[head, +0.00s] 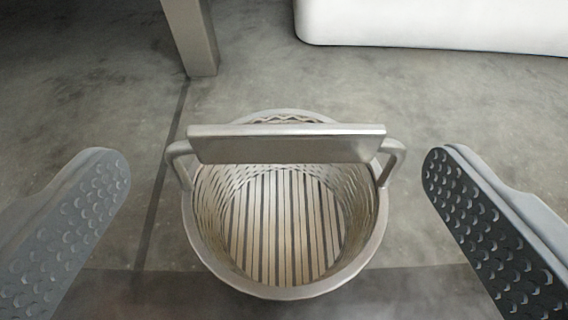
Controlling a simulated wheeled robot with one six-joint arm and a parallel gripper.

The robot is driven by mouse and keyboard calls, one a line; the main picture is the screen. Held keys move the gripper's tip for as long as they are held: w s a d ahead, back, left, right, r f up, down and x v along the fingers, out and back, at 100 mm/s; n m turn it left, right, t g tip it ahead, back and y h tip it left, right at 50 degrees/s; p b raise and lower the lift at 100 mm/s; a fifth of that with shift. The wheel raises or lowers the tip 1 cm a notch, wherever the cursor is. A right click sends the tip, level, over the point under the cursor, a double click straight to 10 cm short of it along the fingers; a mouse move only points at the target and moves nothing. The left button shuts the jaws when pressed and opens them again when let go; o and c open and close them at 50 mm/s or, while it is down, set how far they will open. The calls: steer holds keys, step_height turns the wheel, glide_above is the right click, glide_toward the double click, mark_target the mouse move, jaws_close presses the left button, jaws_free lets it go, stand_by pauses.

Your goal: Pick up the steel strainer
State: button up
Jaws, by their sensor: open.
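The steel strainer (285,292) stands in the middle of the head view. It is a round, pale metal basket with slotted walls and a striped, slatted bottom, and I see no contents in it. A flat bar handle (287,144) spans its top on two bent side arms. My gripper (276,190) is open, with one textured finger at the left and one at the right of the strainer. Both fingers are apart from it, and nothing is between them except the strainer's view beyond. How far the strainer lies below the fingers I cannot tell.
A grey post (192,40) stands on the concrete floor (480,110) behind the strainer to the left. A large white rounded body (440,22) fills the back right. The floor around the strainer looks clear. A darker band crosses the bottom of the view.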

mark_target(287, 143)
steer(key=shift+d+x, duration=0.2)
steer(key=shift+x, duration=3)
steer(key=c, duration=1.1)
